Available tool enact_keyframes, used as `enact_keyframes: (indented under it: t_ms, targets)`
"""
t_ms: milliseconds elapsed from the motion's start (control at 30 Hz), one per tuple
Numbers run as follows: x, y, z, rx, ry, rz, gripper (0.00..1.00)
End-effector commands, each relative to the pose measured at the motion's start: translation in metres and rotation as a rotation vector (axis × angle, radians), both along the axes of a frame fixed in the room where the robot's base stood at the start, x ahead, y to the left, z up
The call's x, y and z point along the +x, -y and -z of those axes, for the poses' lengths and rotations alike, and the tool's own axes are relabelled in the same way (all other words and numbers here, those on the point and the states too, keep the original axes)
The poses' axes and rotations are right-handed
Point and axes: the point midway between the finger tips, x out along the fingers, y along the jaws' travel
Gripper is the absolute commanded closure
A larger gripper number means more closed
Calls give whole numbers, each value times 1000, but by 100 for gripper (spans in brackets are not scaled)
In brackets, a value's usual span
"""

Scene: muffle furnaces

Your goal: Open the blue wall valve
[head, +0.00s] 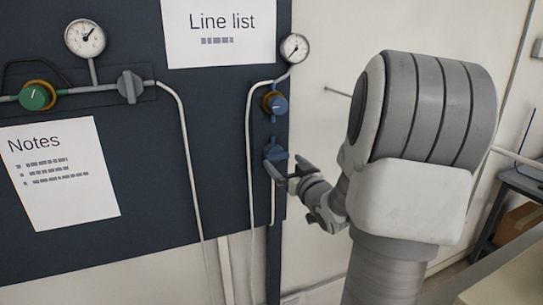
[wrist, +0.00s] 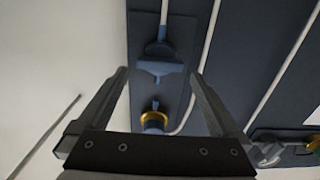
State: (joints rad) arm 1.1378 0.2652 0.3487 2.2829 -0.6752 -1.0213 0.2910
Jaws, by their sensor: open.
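The blue wall valve (head: 276,154) sits on a vertical pipe near the right edge of the dark panel, below a blue knob with a brass ring (head: 277,103). My gripper (head: 284,174) is right at the valve, partly overlapping it in the head view. In the wrist view the valve's blue handle (wrist: 160,68) is a bar lying across the pipe, between my open fingertips (wrist: 160,75). Gaps show on both sides of the bar. Whether the fingers reach around it in depth is unclear. The brass-ringed knob (wrist: 154,118) shows nearer the gripper's base.
A gauge (head: 294,48) tops the blue valve's line. To the left are a grey valve (head: 130,87), a green knob (head: 34,96) and another gauge (head: 85,38). Thin pipes (head: 184,140) run down the panel. A thin rod (head: 338,92) projects at the white wall.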

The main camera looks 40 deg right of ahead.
Motion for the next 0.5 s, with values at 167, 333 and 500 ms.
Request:
enact_keyframes:
  t_ms: [167,333,500]
  targets:
    - [31,7,-1,1,1,-2,0]
    - [47,11,0,0,1,0,0]
    - [52,12,0,0,0,0,0]
